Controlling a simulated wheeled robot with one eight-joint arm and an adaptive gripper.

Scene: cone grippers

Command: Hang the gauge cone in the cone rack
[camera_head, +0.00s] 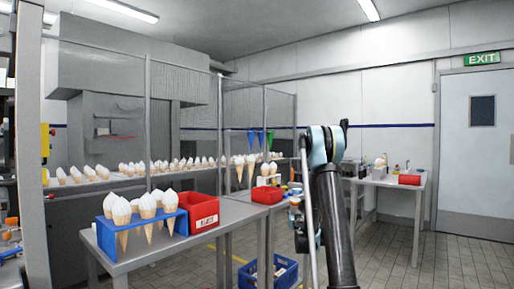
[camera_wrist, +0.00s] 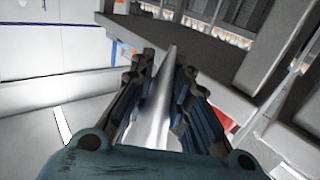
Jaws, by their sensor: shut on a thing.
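A shiny silver gauge cone (camera_wrist: 158,108) sits between the fingers of my gripper (camera_wrist: 162,95) in the wrist view. The fingers are shut on it from both sides, and its narrow tip points away from the wrist. Its wide end is partly hidden by the gripper body. In the head view I cannot make out the gripper or the cone. A blue rack (camera_head: 110,231) with several white-topped wafer cones (camera_head: 147,206) stands on the left table.
A red bin (camera_head: 203,213) stands beside the blue rack, and another red bin (camera_head: 267,195) is farther back. A blue crate (camera_head: 267,273) is on the floor. Mesh panels (camera_head: 185,105) rise behind the left table. A back table (camera_head: 385,180) stands right of my arm; the right floor is clear.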

